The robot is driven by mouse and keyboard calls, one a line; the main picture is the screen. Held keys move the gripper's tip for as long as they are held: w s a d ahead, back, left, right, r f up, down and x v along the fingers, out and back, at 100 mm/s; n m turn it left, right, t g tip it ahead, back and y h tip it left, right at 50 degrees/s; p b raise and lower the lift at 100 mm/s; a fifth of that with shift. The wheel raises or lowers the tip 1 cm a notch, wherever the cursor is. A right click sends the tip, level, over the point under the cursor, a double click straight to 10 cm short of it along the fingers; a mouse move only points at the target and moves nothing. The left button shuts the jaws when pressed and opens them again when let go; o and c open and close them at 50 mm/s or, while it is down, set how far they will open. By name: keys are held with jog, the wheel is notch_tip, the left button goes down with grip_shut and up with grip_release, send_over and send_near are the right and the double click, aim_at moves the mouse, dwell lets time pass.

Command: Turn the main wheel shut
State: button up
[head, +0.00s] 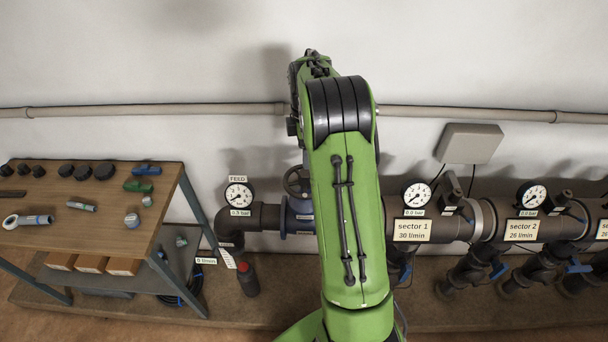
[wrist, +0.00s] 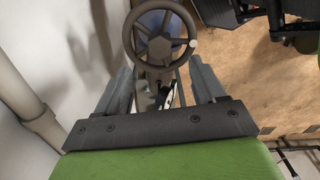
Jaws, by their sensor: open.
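The main wheel (head: 297,181) is a dark spoked handwheel on a blue valve body (head: 299,214) in the pipe, next to the FEED gauge. In the head view my green arm covers its right part. In the wrist view the whole wheel (wrist: 159,46) shows just beyond the fingertips, with a pale spot on its right rim. My gripper (wrist: 162,72) is open and empty, one finger toward each side of the wheel's lower rim. I cannot tell whether they touch. In the head view the gripper is hidden behind my arm.
A workbench (head: 36,240) with tools and fittings stands at the left. Sector 1 (head: 413,230) and sector 2 (head: 527,230) branches are at the right. A grey wall pipe (head: 160,108) runs behind.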

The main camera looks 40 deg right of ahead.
aim_at(305, 173)
notch_tip(305, 173, down, 10)
jog(key=shift+w+a+r, duration=0.1)
jog(key=c, duration=1)
jog(key=shift+c, duration=0.2)
jog(key=shift+m, duration=0.4)
